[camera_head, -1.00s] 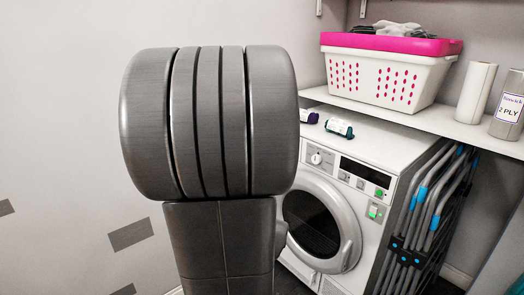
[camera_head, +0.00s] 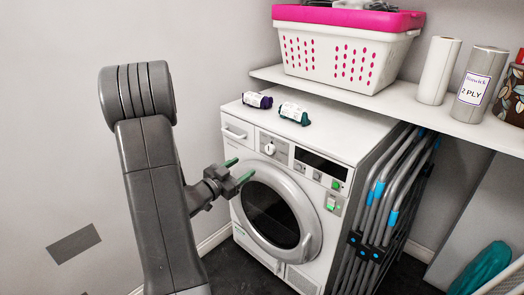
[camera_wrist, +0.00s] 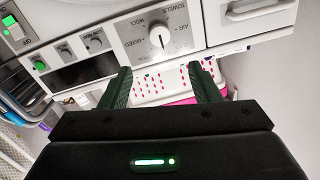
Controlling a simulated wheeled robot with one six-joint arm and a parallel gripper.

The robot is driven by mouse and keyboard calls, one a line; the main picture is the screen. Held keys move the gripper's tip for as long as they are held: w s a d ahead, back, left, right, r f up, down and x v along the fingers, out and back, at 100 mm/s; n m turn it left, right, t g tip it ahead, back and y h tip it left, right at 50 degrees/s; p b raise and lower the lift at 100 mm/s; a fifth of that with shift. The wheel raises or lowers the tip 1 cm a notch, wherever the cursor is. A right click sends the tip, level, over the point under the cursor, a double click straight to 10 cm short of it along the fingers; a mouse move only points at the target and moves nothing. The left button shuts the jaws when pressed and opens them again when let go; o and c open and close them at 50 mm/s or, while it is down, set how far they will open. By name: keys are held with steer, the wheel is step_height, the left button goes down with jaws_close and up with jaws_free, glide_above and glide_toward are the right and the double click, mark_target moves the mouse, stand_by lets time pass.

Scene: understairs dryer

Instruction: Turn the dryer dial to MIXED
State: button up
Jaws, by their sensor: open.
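The white dryer (camera_head: 350,148) stands against the back wall. Its dial (camera_head: 271,149) is a small round white knob on a grey panel at the upper left of the front. In the wrist view the dial (camera_wrist: 160,37) is just beyond the fingertips, roughly centred between them, with labels including TOWELS, WOOL, MIXED and AIR around it. The label its mark points to is too small to tell. My gripper (camera_head: 240,170) is in front of the dryer, left of and below the dial.
The round door (camera_head: 272,215) is below the dial. Two small rolls (camera_head: 257,100) (camera_head: 294,114) lie on top. A shelf (camera_head: 400,105) above holds a white and pink basket (camera_head: 343,50) and paper rolls. Folded grey racks (camera_head: 388,190) stand right of the dryer.

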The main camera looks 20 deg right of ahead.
mark_target(269, 150)
steer(key=b+x, duration=0.1)
steer(key=x, duration=1.2)
steer(key=shift+a, duration=0.1)
steer(key=shift+c, duration=0.3)
steer(key=c, duration=0.9)
